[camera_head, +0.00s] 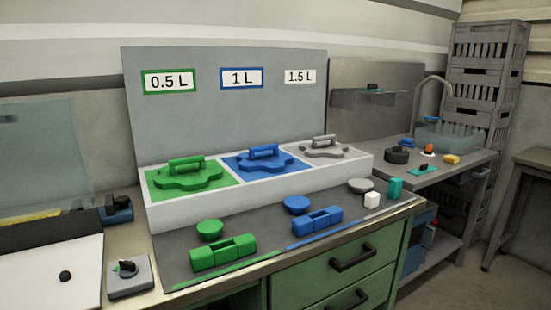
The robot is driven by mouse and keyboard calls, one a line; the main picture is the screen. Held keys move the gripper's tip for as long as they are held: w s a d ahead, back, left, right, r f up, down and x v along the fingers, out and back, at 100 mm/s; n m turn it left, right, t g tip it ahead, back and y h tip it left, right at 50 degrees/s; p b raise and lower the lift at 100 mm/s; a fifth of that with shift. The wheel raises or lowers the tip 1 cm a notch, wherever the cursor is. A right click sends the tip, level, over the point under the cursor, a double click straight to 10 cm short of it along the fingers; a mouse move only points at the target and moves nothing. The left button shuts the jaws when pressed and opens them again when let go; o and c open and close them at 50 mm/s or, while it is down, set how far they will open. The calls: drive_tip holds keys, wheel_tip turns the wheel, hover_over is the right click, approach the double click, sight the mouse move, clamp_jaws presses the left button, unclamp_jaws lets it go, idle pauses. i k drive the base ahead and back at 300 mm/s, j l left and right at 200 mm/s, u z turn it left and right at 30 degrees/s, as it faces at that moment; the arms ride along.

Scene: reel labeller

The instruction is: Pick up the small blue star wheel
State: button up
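A blue star-shaped wheel (281,163) with a raised bar handle lies flat on a blue square in the middle of the pale raised tray (185,213), below the "1 L" label. It is the only blue star shape I see, and I cannot tell whether it is the small one. A green star-shaped wheel (175,184) lies to its left and a grey one (325,151) to its right, both with similar handles. My gripper is not in view.
A backboard (222,117) rises behind. A sink bench stands at right.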

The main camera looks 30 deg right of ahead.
sight(267, 157)
drive_tip(key=l, duration=0.7)
drive_tip(key=i+l, duration=0.15)
drive_tip(key=l, duration=1.3)
